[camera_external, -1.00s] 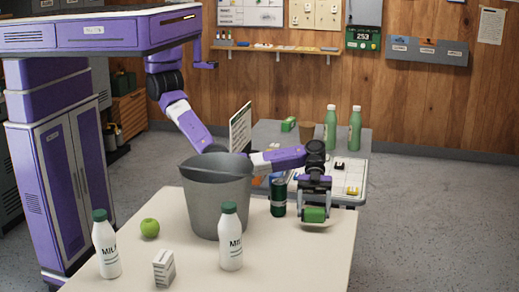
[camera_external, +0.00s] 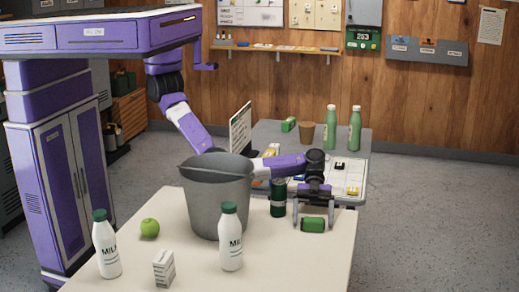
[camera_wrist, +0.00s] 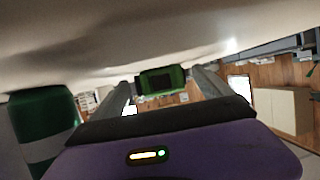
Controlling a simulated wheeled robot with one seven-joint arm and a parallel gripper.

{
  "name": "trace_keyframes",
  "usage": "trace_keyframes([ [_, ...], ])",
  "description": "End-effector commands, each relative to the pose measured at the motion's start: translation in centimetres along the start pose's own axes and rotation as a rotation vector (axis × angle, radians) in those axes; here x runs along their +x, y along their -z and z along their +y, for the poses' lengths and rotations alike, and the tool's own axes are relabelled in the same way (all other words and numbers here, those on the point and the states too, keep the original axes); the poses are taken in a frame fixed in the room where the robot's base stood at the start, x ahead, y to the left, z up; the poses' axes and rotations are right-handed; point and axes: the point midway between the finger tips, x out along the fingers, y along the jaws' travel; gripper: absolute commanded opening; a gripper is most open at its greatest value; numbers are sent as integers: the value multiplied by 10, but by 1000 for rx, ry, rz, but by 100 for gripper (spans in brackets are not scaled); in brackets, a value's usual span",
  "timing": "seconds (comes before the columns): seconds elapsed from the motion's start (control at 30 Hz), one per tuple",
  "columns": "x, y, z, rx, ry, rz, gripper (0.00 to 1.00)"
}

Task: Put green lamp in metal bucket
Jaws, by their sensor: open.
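The green lamp (camera_external: 313,225) lies on its side on the white table, near the right edge; it also shows between the fingers in the wrist view (camera_wrist: 162,80). My gripper (camera_external: 313,215) is open and low over the table, with one finger on each side of the lamp. Whether a finger touches the lamp cannot be told. The grey metal bucket (camera_external: 218,205) stands upright on the table, left of my gripper. Its inside is mostly hidden.
A dark green can (camera_external: 278,198) stands between bucket and gripper, close by my left finger. Two milk bottles (camera_external: 230,238) (camera_external: 105,245), a green apple (camera_external: 150,228) and a small white box (camera_external: 164,268) are on the white table (camera_external: 290,262). Its front right is clear.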

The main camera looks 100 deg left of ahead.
Motion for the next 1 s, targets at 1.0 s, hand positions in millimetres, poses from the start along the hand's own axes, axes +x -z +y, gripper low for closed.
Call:
trace_keyframes([
  [1.0,-78,-5,5,0,0,0,93],
])
